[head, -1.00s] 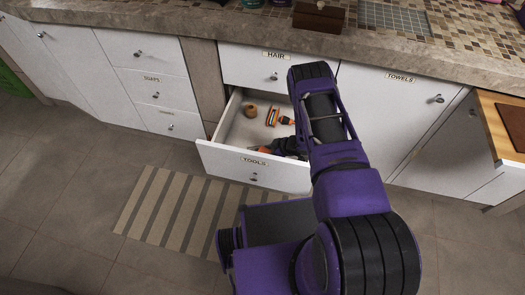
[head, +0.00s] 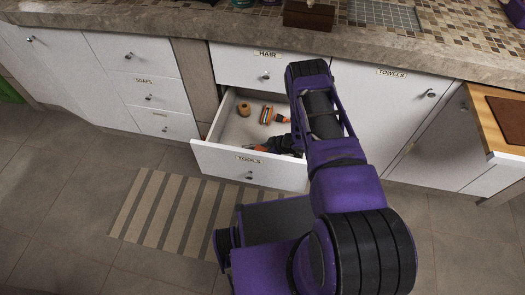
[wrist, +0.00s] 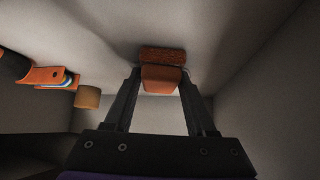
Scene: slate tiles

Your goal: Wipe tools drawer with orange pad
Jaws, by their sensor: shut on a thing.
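The tools drawer (head: 222,158) is pulled open below the counter, with a TOOLS label on its white front. My gripper reaches down into it from the right in the head view. In the wrist view my gripper (wrist: 160,84) is shut on the orange pad (wrist: 161,56), which has a darker, rough-looking far face. In the head view a bit of orange (head: 261,148) shows at the gripper's tip near the drawer front. My arm hides the drawer's right part. I cannot tell whether the pad touches the drawer floor.
An orange tool (head: 267,115) and a small tan round object (head: 243,108) lie towards the back of the drawer. The HAIR drawer (head: 240,68) above is shut. A striped mat (head: 165,210) lies on the floor in front.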

